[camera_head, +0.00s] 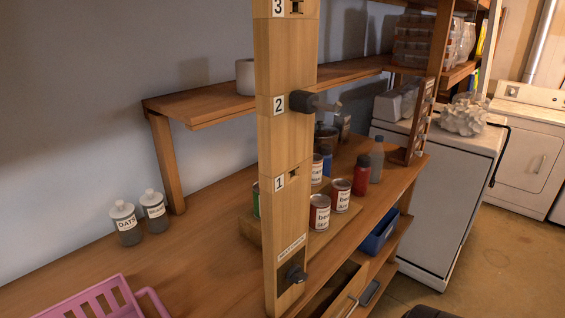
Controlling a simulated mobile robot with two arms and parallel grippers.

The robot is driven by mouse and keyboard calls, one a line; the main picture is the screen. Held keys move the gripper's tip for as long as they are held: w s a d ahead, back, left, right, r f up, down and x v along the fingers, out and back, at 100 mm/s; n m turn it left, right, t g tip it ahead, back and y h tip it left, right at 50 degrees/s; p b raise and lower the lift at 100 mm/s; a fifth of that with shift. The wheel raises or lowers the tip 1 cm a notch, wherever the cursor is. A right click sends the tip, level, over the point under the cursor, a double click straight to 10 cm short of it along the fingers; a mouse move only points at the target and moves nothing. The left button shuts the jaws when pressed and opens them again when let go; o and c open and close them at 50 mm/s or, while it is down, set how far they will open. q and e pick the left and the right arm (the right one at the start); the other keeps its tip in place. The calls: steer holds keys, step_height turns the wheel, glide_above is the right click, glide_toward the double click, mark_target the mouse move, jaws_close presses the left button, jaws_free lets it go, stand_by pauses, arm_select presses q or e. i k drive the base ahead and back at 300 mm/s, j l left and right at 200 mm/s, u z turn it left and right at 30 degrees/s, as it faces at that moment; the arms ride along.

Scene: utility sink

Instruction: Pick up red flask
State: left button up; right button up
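The red flask (361,178) is a small red bottle with a dark cap. It stands upright on the wooden counter, right of the middle of the head view. A can with a red-and-white label (341,194) stands just left of it, and a taller grey bottle (377,160) stands just right and behind. The flask is mostly unobstructed.
A wooden post (285,150) with numbered labels and dark knobs stands in front of the counter, left of the flask. A wooden shelf (215,102) runs above. A pink basket (100,300) and two jars (126,225) are at left. A white appliance (440,190) stands at right.

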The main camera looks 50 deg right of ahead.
mark_target(362, 171)
steer(key=z, duration=2.1)
steer(key=i+l+z, duration=0.1)
steer(key=i+l, duration=0.75)
steer(key=i, duration=0.15)
